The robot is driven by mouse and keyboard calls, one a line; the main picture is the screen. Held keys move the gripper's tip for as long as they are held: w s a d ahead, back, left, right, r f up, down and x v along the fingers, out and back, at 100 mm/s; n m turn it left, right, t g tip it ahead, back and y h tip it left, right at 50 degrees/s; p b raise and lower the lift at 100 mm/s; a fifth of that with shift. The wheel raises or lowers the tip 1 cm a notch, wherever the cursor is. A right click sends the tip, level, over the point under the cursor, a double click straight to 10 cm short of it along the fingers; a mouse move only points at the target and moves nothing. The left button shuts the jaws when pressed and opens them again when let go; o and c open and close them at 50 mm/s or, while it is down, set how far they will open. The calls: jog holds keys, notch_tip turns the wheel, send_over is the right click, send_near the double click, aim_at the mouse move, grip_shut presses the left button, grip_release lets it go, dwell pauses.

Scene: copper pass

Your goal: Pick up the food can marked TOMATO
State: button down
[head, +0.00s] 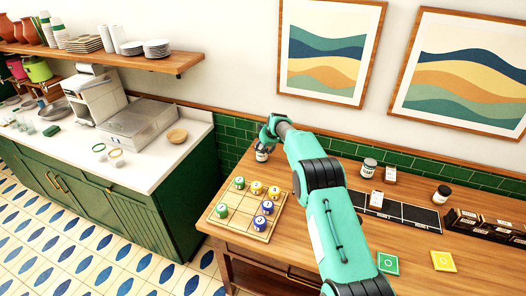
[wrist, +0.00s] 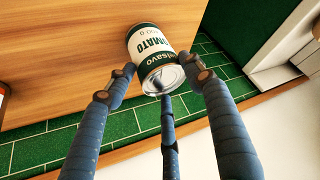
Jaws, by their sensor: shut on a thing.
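In the head view the can (head: 262,154) is partly hidden below my gripper (head: 267,142), near the back left corner of the wooden table (head: 238,246). I cannot tell whether the can touches the table.
A board with green, yellow and blue round pieces (head: 239,183) lies close in front. Other jars (head: 369,166) and a black tray (head: 405,211) stand right of my arm. A green-tiled wall (head: 232,131) is just behind.

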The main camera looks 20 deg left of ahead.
jog(key=shift+r, duration=0.15)
jog(key=shift+r, duration=1.9)
jog(key=shift+s+d+f, duration=0.1)
jog(key=shift+s+f, duration=0.1)
jog(key=s+d+r+b, duration=0.1)
jog(key=s+d, duration=0.7)
jog(key=s, duration=0.5)
jog(key=shift+s+r, duration=0.15)
jog(key=c, duration=0.5)
grip_release()
jog(key=shift+r, duration=0.1)
